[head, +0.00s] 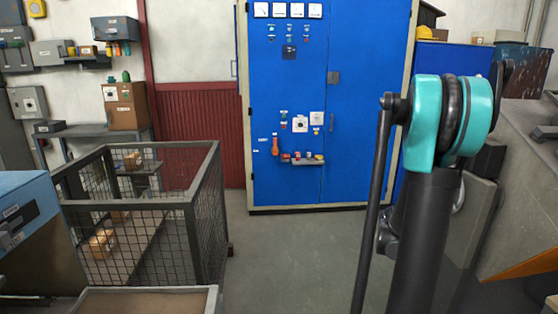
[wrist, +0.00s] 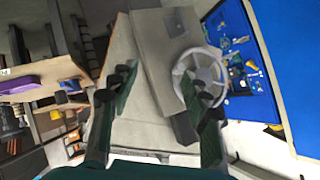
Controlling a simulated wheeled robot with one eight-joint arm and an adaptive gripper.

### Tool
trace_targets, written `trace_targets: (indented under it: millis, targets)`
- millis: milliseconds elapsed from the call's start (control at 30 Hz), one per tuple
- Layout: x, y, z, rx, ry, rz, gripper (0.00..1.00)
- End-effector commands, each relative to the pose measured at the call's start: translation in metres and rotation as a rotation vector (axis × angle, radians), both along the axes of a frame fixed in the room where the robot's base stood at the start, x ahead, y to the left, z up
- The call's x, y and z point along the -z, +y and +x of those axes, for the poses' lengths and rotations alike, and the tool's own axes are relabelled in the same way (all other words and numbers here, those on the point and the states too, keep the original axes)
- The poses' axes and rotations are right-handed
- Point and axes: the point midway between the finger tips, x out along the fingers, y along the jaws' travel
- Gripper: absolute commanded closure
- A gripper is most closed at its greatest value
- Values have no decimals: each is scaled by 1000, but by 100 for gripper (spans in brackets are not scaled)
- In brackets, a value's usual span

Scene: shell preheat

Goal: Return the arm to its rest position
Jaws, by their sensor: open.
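My gripper (wrist: 158,95) shows in the wrist view with its two dark fingers wide apart. It is open and nothing is between the fingers. Behind the fingers, at a distance, are a grey machine housing (wrist: 155,40) and a grey handwheel (wrist: 201,75); the right fingertip overlaps the wheel in the picture, and I cannot tell the gap. In the head view my arm (head: 430,190) rises at the right, with a teal joint at its top. My gripper is not visible in the head view.
A blue control cabinet (head: 290,110) stands at the back. A wire mesh cage (head: 190,220) with cardboard boxes (head: 102,243) is at the left. A grey machine (head: 525,140) stands close at the right, beside my arm. The floor (head: 300,260) in the middle is clear.

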Motion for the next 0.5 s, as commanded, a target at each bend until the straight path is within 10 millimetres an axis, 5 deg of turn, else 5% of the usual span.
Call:
trace_targets:
  millis: [500]
  targets:
    - [31, 204, -112, -731, 574, 25, 53]
